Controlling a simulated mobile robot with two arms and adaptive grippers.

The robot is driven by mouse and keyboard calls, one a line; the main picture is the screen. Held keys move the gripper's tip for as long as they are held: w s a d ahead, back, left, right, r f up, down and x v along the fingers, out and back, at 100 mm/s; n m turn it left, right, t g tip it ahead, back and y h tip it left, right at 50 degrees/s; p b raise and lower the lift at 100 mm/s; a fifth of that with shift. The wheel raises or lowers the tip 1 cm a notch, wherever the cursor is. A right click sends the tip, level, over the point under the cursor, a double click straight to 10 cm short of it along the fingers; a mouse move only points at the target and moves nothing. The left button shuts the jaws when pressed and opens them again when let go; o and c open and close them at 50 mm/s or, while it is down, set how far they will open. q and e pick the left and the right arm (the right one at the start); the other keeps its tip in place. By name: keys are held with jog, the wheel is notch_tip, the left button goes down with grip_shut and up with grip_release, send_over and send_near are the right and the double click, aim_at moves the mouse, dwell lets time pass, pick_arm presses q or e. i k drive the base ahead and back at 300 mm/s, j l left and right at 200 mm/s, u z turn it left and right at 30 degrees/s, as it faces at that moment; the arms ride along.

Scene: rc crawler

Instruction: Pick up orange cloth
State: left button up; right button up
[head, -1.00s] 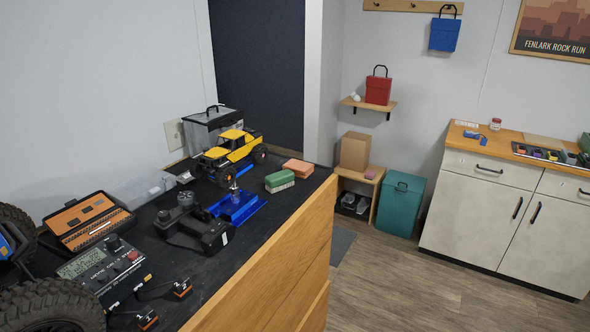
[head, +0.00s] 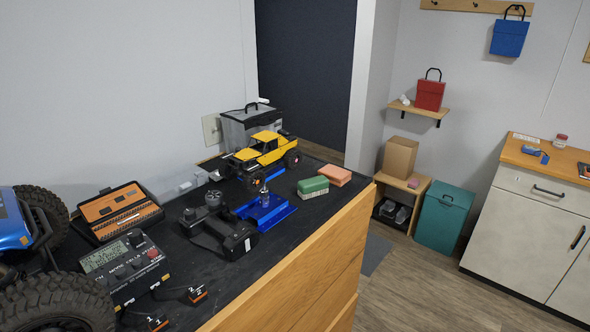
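A folded orange cloth (head: 337,175) lies flat on the black top of the wooden workbench, near its far right corner. It lies just behind and to the right of a green-and-white block (head: 313,187), close to it. Neither of my grippers shows in the head view, so their state and distance from the cloth are hidden.
A yellow crawler (head: 263,150) and a blue stand (head: 265,209) are left of the cloth. A black transmitter (head: 220,233), charger (head: 125,268) and tool case (head: 118,211) crowd the bench (head: 290,272). Floor (head: 425,290) right of the bench is open.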

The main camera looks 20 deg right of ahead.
aim_at(337, 176)
jog(key=l+u, duration=0.3)
jog(key=l, duration=0.55)
jog(key=l+u, duration=0.3)
jog(key=l, duration=0.6)
jog(key=l+u, duration=0.35)
jog(key=l, duration=0.55)
jog(key=k, duration=0.1)
